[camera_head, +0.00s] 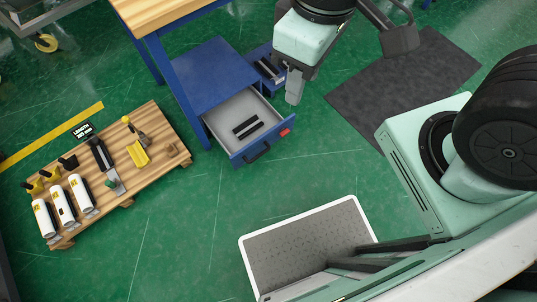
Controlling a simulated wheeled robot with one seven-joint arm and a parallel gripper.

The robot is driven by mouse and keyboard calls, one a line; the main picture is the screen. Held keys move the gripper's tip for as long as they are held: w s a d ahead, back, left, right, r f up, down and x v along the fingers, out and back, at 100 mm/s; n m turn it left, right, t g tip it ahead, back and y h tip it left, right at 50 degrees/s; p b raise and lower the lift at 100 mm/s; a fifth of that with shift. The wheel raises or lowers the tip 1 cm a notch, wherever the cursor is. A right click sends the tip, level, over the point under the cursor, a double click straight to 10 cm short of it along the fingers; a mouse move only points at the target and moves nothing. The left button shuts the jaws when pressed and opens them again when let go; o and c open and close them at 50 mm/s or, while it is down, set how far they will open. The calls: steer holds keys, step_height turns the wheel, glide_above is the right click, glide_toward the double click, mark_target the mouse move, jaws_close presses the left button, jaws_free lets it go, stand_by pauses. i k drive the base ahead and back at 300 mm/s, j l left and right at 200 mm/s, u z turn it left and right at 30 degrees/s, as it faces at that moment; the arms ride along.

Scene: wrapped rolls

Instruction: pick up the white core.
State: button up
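Three white rolls with yellow and dark markings lie side by side on the lower left of a wooden pallet (151,158): a left one (42,218), a middle one (63,208) and a right one (80,193). Each has a grey piece at its lower end. I cannot tell which of them is the white core. My gripper (294,88) is at the top centre, beside the open drawer and well away to the right of the rolls. Its fingers overlap from this angle, so their gap is hidden. I see nothing held in it.
A blue cabinet's open drawer (239,106) juts out between pallet and gripper. A white-rimmed tray (290,222) is lower centre. Green floor between pallet and tray is clear.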

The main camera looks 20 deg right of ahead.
mark_target(41, 213)
steer(key=k+u, duration=0.1)
steer(key=k, duration=0.25)
steer(key=u, duration=1.75)
steer(key=i+u, duration=0.15)
steer(key=i, duration=0.6)
steer(key=i+u, duration=0.15)
steer(key=i, duration=0.55)
steer(key=i+l+u, duration=0.2)
steer(key=i, duration=0.5)
steer(key=i+j, duration=0.05)
